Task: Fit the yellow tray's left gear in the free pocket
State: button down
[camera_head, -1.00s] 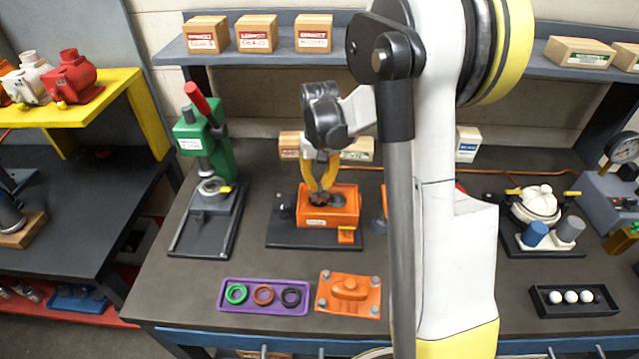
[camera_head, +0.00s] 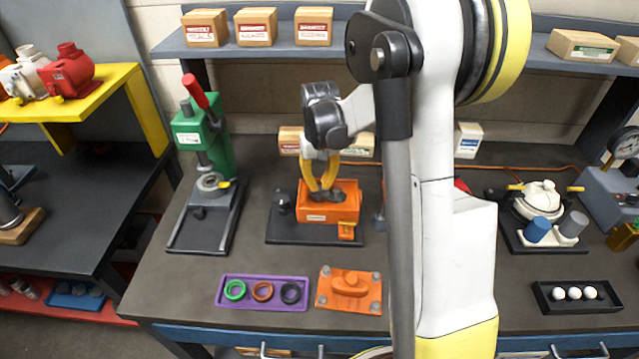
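No yellow tray can be made out; my arm hides part of the bench. An orange housing (camera_head: 318,213) stands open on a black base plate in the middle of the bench. Dark grey gear-like parts (camera_head: 350,192) show inside it, but its pockets are too small to tell apart. My gripper (camera_head: 322,196) points down at the housing's left part, its yellow fingertips at the opening. Whether the fingers hold anything is unclear. A small dark part (camera_head: 284,203) stands on the base plate left of the housing.
A purple tray (camera_head: 262,279) holds green, orange and black rings. An orange cover (camera_head: 348,291) with bolts lies right of it. A green press (camera_head: 203,160) stands left. A black tray (camera_head: 577,297) with white balls is at the right. The front left bench is clear.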

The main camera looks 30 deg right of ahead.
jog(key=shift+f+b, duration=0.75)
jog(key=shift+f, duration=0.25)
jog(key=c, duration=1.5)
grip_release()
jog(key=shift+r+p, duration=2.05)
jog(key=shift+r, duration=1.05)
notch_tip(320, 180, up, 12)
